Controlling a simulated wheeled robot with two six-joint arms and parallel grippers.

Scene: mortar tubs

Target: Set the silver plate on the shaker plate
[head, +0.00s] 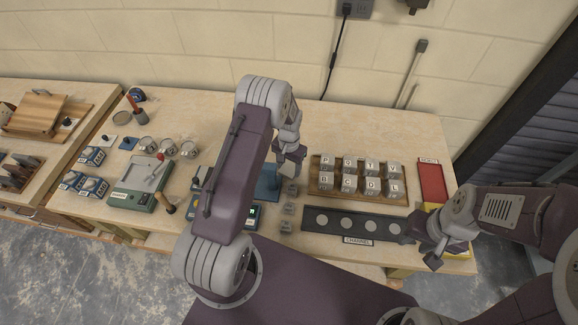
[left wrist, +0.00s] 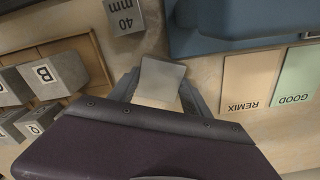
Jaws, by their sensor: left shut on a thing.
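My left gripper (head: 288,167) is shut on the silver plate, a small flat square that shows between the fingers in the left wrist view (left wrist: 160,80). The gripper is over the middle of the table, between the blue device (head: 268,184) and the tray of lettered blocks. A green machine (head: 133,198) with a pale grey top plate (head: 147,172) and a red knob stands at the left. It looks like the shaker, but its label is too small to read. My right gripper (head: 434,252) is empty, its fingers apart, near the table's right front.
A wooden tray (head: 313,187) holds several lettered metal blocks. A dark channel strip (head: 312,222) with round spots lies in front of it. Metal tubs (head: 168,148) stand behind the green machine. A red tray (head: 432,181) is at right.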

